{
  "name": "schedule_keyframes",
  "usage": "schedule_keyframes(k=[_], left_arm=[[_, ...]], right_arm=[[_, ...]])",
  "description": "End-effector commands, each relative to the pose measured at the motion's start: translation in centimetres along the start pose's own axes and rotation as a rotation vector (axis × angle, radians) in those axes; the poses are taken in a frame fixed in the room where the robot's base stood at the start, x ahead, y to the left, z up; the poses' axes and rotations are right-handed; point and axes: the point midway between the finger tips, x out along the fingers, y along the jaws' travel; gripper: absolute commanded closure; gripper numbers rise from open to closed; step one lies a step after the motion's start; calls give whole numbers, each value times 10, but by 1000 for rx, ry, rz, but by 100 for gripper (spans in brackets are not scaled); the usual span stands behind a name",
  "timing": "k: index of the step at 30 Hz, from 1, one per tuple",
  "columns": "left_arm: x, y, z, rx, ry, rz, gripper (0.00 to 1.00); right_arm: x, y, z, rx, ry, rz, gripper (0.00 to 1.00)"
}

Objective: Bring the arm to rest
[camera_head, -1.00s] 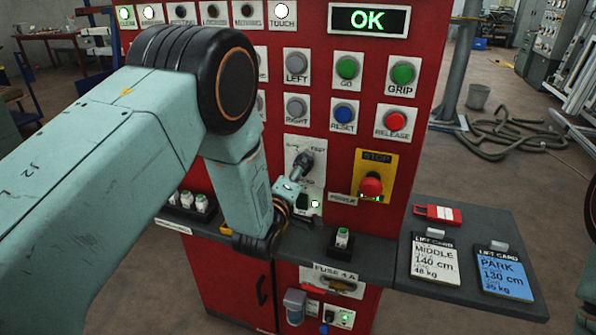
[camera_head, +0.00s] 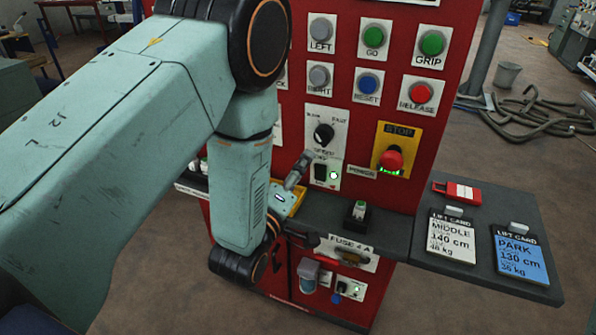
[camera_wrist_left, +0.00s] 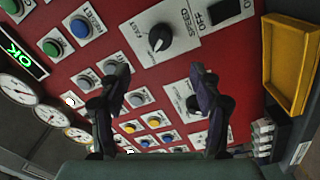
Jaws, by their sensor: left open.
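My left arm reaches in from the left in the head view, its elbow high and its forearm hanging down before the red panel (camera_head: 300,95). My left gripper (camera_head: 299,168) is in front of the panel, below and left of the black speed knob (camera_head: 323,135), apart from it in the picture. In the left wrist view the two dark fingers (camera_wrist_left: 158,75) are spread with nothing between them, and the speed knob (camera_wrist_left: 160,38) shows beyond them. My right gripper is not in view.
A red STOP button (camera_head: 391,160) sits right of the knob. A yellow tray (camera_wrist_left: 298,55) is beside the panel face in the left wrist view.

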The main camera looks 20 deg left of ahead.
Motion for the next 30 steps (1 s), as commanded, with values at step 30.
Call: schedule_keyframes(k=[30], left_arm=[[-166,-194,73,821,-781,-689,36]], right_arm=[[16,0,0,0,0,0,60]])
